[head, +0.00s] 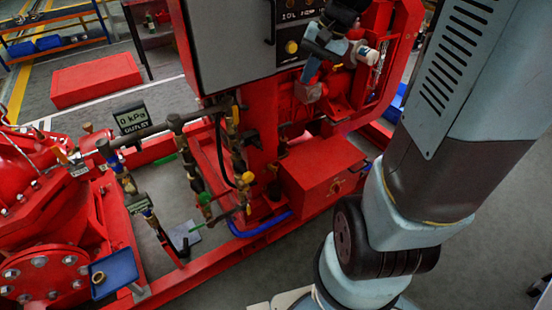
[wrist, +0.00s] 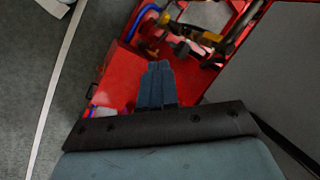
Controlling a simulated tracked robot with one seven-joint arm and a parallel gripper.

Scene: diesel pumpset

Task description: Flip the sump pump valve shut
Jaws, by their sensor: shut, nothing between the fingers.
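Brass and dark pipework (head: 232,150) with several small valves runs down the front of the red pumpset. A yellow part (head: 247,177) and a green part (head: 204,197) show on its lower end. I cannot tell which one is the sump pump valve. My gripper (wrist: 157,68) is shut and empty, its blue fingers seen above a red box in the wrist view. In the wrist view a yellow fitting (wrist: 166,18) lies beyond the fingertips.
The red box (head: 322,175) stands on the skid right of the pipework, with a blue hose (head: 262,228) at its foot. A grey control panel (head: 240,40) rises behind. Gauge displays (head: 131,118) and a blue tray (head: 113,272) are at left.

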